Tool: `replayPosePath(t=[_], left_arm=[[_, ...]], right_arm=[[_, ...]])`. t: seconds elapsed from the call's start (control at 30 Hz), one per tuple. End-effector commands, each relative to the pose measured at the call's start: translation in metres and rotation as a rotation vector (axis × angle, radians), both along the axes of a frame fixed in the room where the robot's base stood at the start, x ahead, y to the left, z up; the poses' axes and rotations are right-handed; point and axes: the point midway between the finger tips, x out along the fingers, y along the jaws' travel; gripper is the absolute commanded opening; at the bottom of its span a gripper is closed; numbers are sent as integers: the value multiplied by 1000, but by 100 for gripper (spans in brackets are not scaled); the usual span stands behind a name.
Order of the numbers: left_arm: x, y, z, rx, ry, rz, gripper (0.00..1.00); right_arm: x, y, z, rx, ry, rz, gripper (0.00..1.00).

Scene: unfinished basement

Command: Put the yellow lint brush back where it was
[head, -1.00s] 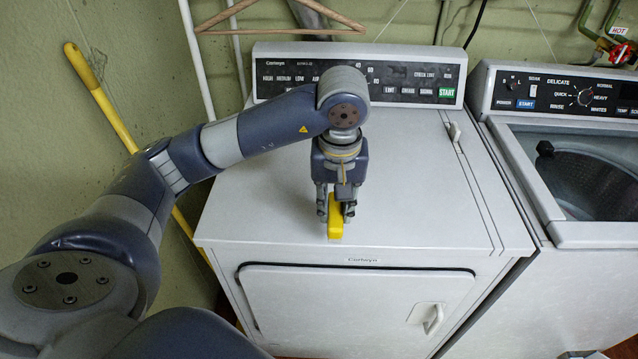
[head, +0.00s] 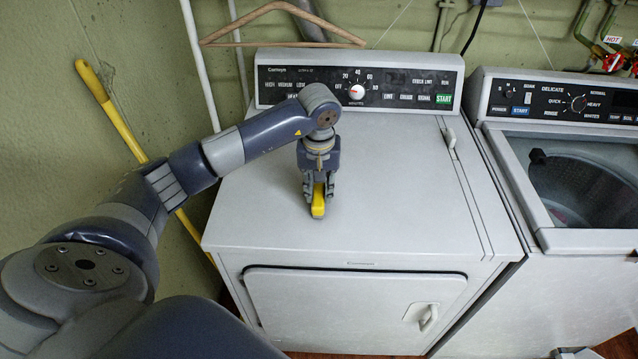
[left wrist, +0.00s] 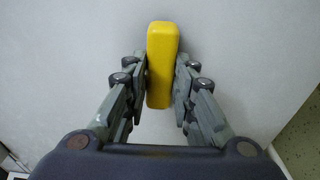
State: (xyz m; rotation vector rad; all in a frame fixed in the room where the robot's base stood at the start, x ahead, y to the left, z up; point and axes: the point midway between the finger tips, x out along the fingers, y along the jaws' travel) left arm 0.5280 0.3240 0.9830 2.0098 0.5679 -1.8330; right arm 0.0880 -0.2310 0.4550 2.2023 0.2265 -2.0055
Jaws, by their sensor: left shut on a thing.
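The yellow lint brush (head: 318,201) is between the fingers of my left gripper (head: 318,190), over the left part of the white dryer top (head: 390,200). In the left wrist view the brush (left wrist: 162,60) is a long yellow block, with the fingers of my left gripper (left wrist: 161,85) closed on both its sides. The gripper points down. The brush is at or very close to the dryer top; I cannot tell whether it touches. My right gripper is out of view.
The dryer's control panel (head: 350,82) rises at the back. A washer (head: 570,160) with its lid open stands on the right. A wooden hanger (head: 280,25) hangs behind. A yellow-handled pole (head: 125,130) leans at the left wall. The dryer top's right side is clear.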

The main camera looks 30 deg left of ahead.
Motion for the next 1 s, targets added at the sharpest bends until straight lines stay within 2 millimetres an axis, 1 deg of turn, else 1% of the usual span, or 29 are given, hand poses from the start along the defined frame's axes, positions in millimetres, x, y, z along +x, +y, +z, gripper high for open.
replayPosePath(t=[0.2, 0.33, 0.37, 0.4, 0.43, 0.8, 0.87, 0.93, 1.0], left_arm=[[0, 0, 0, 0, -1, 0, 0], [0, 0, -5, -1, -2, 0, 0], [0, 0, -3, -1, -2, 0, 31], [0, 0, -3, -1, -2, 0, 40], [0, 0, -3, -1, -2, 0, 44], [0, 0, 0, -1, -2, 0, 44], [0, -1, 3, -1, -2, 0, 44], [1, -1, 9, -1, -6, 0, 44], [0, -1, 20, 0, -8, 1, 44]], right_arm=[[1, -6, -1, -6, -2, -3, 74], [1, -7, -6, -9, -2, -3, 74], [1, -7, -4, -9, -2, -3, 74], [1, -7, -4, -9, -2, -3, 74], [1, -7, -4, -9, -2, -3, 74], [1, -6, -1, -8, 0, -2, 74], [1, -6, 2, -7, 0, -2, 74], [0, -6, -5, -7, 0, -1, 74], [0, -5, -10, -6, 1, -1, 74]])
